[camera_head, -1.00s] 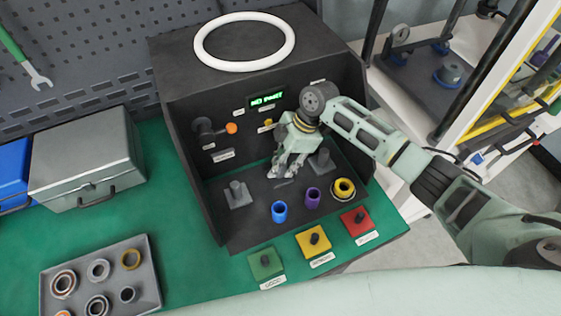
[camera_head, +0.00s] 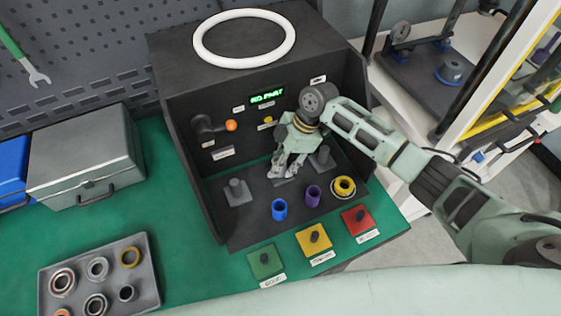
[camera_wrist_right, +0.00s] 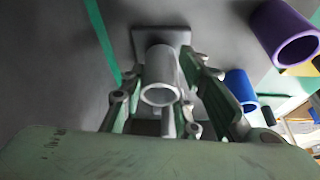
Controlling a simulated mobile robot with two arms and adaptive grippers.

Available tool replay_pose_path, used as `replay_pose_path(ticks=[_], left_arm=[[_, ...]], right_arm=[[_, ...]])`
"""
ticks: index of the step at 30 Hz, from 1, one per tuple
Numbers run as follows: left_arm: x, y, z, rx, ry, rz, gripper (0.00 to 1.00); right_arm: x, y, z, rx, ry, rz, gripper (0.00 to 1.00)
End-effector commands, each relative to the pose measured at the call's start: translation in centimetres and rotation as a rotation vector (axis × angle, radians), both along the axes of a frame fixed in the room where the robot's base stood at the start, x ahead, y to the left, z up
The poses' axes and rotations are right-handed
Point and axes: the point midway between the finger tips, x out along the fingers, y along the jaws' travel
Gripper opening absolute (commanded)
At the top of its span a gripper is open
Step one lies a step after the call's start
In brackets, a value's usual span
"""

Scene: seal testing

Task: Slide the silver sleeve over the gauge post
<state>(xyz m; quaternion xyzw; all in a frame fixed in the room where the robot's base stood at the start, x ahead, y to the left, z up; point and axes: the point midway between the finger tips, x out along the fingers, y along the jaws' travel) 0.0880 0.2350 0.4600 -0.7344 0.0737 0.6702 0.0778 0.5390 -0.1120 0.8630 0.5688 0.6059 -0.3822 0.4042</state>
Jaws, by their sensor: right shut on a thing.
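My right gripper (camera_head: 284,174) is low inside the black test station, its fingers pointing down. In the right wrist view its fingers (camera_wrist_right: 166,108) are shut around the silver sleeve (camera_wrist_right: 161,72), a hollow grey tube with its open end toward the camera. The sleeve is in line with a square grey base plate (camera_wrist_right: 178,38) behind it. I cannot tell whether it surrounds a post there. In the head view the fingers mostly hide the sleeve. Grey posts on square bases stand to the left (camera_head: 237,190) and right (camera_head: 322,157) of the gripper. My left gripper is not in view.
Blue (camera_head: 279,209), purple (camera_head: 312,196) and yellow (camera_head: 343,186) rings or sleeves stand in front of the gripper. Green, yellow and red button pads line the front edge. A tray (camera_head: 148,270) of rings lies at left. The display (camera_head: 267,96) reads "NO PART".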

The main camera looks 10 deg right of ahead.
Motion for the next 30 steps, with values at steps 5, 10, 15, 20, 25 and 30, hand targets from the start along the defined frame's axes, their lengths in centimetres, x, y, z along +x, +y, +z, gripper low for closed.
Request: replay_pose_path(ticks=[5,10,15,20,25,30], left_arm=[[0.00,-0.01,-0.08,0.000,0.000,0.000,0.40],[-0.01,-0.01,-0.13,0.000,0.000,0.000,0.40],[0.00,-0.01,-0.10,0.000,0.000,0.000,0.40],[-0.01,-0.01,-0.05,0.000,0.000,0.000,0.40],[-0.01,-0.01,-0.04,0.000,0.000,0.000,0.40],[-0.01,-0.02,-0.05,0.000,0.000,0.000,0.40]], right_arm=[[0.03,0.01,-0.10,0.001,0.000,0.000,0.00],[0.03,0.01,-0.27,0.000,-0.001,0.001,0.00],[0.02,0.02,-0.31,0.000,-0.001,0.001,0.00],[0.02,0.02,-0.40,0.000,0.000,0.000,0.00],[0.01,0.01,-0.49,0.000,0.000,0.000,0.00],[0.00,0.00,-0.51,0.000,0.000,0.000,0.42]])
